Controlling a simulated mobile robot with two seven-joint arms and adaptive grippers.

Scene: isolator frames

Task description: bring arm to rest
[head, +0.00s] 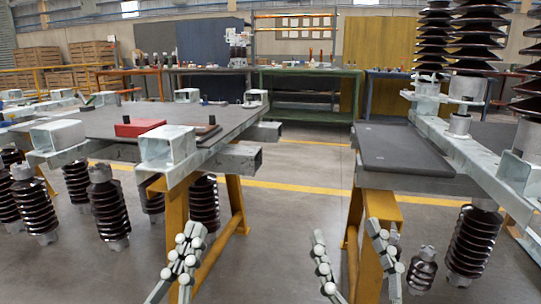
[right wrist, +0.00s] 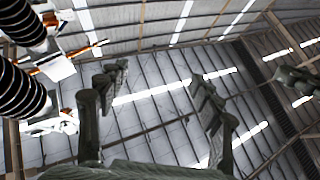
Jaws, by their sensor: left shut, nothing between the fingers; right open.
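My left gripper (head: 190,238) is at the bottom of the head view, left of the middle. Its jointed grey fingers are together with nothing between them, in front of a yellow trestle leg. My right gripper (head: 347,232) is at the bottom right of the middle, its fingers wide apart and empty. In the right wrist view its two fingers (right wrist: 160,85) stand apart against the roof, with nothing between them. Neither gripper holds or visibly touches anything.
A left frame (head: 60,135) on yellow trestles carries a dark board with a red box (head: 140,127). A right frame (head: 455,150) carries a grey board (head: 405,148) and tall ribbed insulators (head: 478,35). Insulators (head: 108,205) stand below the left frame. Open floor (head: 290,205) lies between the frames.

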